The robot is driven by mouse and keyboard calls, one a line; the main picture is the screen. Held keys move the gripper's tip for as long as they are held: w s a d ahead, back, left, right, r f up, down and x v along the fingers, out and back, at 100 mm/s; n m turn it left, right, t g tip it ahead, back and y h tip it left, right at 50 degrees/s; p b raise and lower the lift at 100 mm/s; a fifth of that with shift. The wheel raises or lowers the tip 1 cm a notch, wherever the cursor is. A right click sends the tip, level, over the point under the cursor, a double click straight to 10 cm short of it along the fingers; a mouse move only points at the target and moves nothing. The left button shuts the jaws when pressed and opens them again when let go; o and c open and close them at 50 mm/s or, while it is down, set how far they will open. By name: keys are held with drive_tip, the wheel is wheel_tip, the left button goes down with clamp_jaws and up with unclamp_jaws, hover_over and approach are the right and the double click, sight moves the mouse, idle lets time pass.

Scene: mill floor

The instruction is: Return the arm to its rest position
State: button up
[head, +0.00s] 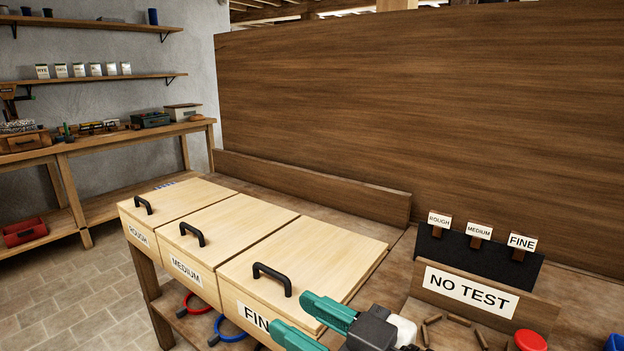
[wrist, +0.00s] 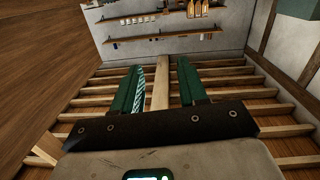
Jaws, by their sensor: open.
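My gripper (head: 312,322) shows at the bottom of the head view, its teal fingers apart with nothing between them. It is in front of the near wooden bin, which is labelled FINE (head: 310,250). In the wrist view my gripper (wrist: 160,85) has both teal fingers spread and empty. That view looks toward ceiling beams and wall shelves, so the gripper points away from the bench top. The rest of my arm is mostly out of view.
Lidded bins marked MEDIUM (head: 215,238) and ROUGH (head: 170,205) stand beside the FINE bin. Right are a NO TEST tray (head: 470,290), a black card rack (head: 465,252) and a red round object (head: 530,341). A tall wooden partition (head: 420,120) stands behind.

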drive_tip(key=d+f+m+g+h, duration=0.1)
drive_tip(key=d+f+m+h, duration=0.3)
drive_tip(key=f, duration=0.5)
drive_tip(key=d+f+m+g+h, duration=0.1)
drive_tip(key=d+f+h, duration=0.1)
drive_tip(key=d+f, duration=0.5)
drive_tip(key=s+d+f+m+g+h, duration=0.1)
drive_tip(key=s+d+f+m+h, duration=0.1)
drive_tip(key=s+d+f, duration=0.35)
drive_tip(key=s+d+f+m+g+h, duration=0.1)
drive_tip(key=s+d+f+g+h, duration=0.15)
drive_tip(key=f, duration=0.65)
drive_tip(key=s+d+f+m+g+h, duration=0.2)
drive_tip(key=s+d+f, duration=0.2)
drive_tip(key=s, duration=0.3)
drive_tip(key=s+d+f+m+g+h, duration=0.1)
drive_tip(key=s+d+f+g, duration=0.1)
drive_tip(key=s+d+f, duration=0.4)
wheel_tip(320, 180, up, 14)
drive_tip(key=s+a+p, duration=0.1)
drive_tip(key=s+p, duration=0.1)
drive_tip(key=p, duration=1)
drive_tip(key=shift+a+f+p, duration=0.2)
drive_tip(key=shift+f+p, duration=0.05)
drive_tip(key=shift+p, duration=0.05)
drive_tip(key=shift+g, duration=0.25)
